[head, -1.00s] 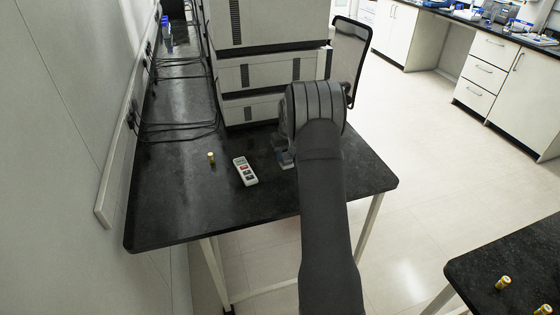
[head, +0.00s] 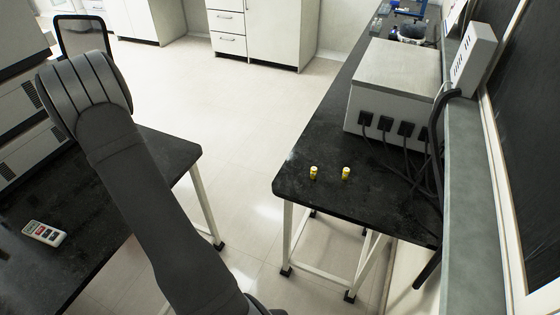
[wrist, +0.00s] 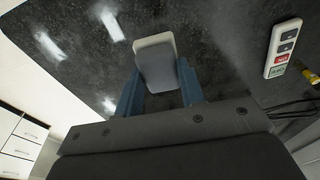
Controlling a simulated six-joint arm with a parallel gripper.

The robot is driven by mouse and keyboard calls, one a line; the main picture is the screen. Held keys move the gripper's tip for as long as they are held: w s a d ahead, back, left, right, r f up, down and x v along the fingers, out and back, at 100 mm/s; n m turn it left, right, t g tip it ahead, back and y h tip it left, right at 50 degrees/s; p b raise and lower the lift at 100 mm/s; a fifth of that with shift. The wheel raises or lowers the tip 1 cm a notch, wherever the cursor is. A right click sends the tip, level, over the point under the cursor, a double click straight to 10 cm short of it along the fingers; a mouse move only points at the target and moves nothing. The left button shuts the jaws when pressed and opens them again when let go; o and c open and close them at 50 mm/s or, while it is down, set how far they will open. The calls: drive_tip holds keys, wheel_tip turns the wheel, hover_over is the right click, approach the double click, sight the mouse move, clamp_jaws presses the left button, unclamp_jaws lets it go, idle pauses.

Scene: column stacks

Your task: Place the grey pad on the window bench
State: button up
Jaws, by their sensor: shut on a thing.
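The grey pad (wrist: 154,56) shows in the wrist view, held between the blue fingers of my gripper (wrist: 161,84). It is over the black top of the left bench (wrist: 215,35); the gap below it is hard to judge. In the head view my arm hides the pad and the fingers. The bench beside the dark framed pane, which I take as the window bench (head: 300,185), stands to the right, apart from my gripper.
Two yellow vials (head: 313,172) (head: 346,173) stand near that bench's front edge. A large grey box (head: 395,85) with black cables sits behind them. Bare bench top shows around the vials. A white remote (head: 44,233) lies on the left bench (head: 90,250). Open floor separates the benches.

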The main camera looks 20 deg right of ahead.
drive_tip(key=d+r+m+h, duration=0.15)
drive_tip(key=d+m, duration=0.75)
drive_tip(key=d, duration=3.6)
drive_tip(key=s+d+r+m, duration=0.1)
drive_tip(key=s+d+m, duration=0.3)
drive_tip(key=s+d, duration=1.2)
drive_tip(key=s+d+r+m, duration=0.1)
drive_tip(key=s+d+m, duration=0.4)
drive_tip(key=s+d, duration=1)
drive_tip(key=shift+h, duration=0.45)
drive_tip(key=w+f, duration=0.2)
drive_tip(key=w, duration=0.3)
drive_tip(key=w+d+f, duration=0.1)
drive_tip(key=w+f, duration=0.1)
drive_tip(key=w, duration=0.3)
drive_tip(key=w+d+f, duration=0.1)
drive_tip(key=w+f, duration=0.1)
drive_tip(key=w, duration=0.3)
drive_tip(key=shift+f, duration=2.45)
